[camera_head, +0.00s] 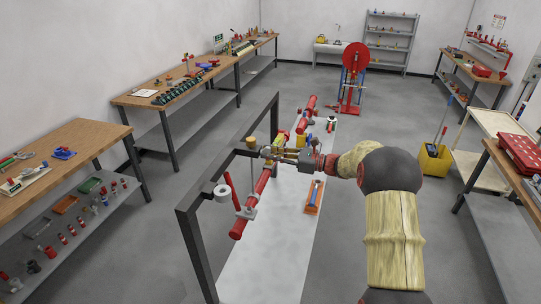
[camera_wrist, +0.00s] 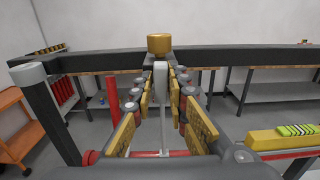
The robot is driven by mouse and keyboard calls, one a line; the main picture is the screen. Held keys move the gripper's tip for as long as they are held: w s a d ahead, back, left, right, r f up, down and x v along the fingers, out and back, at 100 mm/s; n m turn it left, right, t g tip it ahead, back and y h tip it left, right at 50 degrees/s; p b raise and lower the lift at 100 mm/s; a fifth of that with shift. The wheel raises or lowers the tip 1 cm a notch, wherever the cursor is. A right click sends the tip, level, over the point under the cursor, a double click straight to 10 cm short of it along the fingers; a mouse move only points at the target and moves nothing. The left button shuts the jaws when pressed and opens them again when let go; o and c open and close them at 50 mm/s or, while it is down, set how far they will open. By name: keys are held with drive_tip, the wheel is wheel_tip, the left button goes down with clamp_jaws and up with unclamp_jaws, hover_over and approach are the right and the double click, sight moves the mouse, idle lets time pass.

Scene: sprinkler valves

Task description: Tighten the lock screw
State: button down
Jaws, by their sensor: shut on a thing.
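My gripper (camera_head: 270,153) reaches in from the right to the pipe assembly on the dark frame. In the wrist view my gripper (camera_wrist: 160,92) has its yellow-padded fingers closed around a narrow upright grey piece (camera_wrist: 161,72). I cannot tell for sure whether this piece is the lock screw. A brass cap (camera_wrist: 160,43) stands just beyond and above it, and also shows in the head view (camera_head: 251,142). The red pipe (camera_head: 254,204) runs below my gripper. The fingers hide part of the grey piece.
A dark metal frame (camera_head: 190,218) stands to the left of the pipe, and its bar crosses behind the fingertips in the wrist view. An orange tray (camera_head: 314,196) lies on the pale bench top (camera_head: 272,262). A red pipe (camera_wrist: 114,113) stands upright left of the fingers.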

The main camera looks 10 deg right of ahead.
drive_tip(key=shift+r+m+p, duration=0.2)
drive_tip(key=shift+m+p, duration=0.1)
drive_tip(key=shift+p, duration=0.45)
drive_tip(key=shift+m+p, duration=1.1)
drive_tip(key=shift+p, duration=0.7)
drive_tip(key=shift+f+m+p, duration=0.1)
drive_tip(key=shift+m+p, duration=0.2)
drive_tip(key=shift+p, duration=0.1)
drive_tip(key=shift+m+p, duration=0.7)
drive_tip(key=shift+p, duration=0.45)
drive_tip(key=shift+m+p, duration=1)
drive_tip(key=shift+p, duration=0.25)
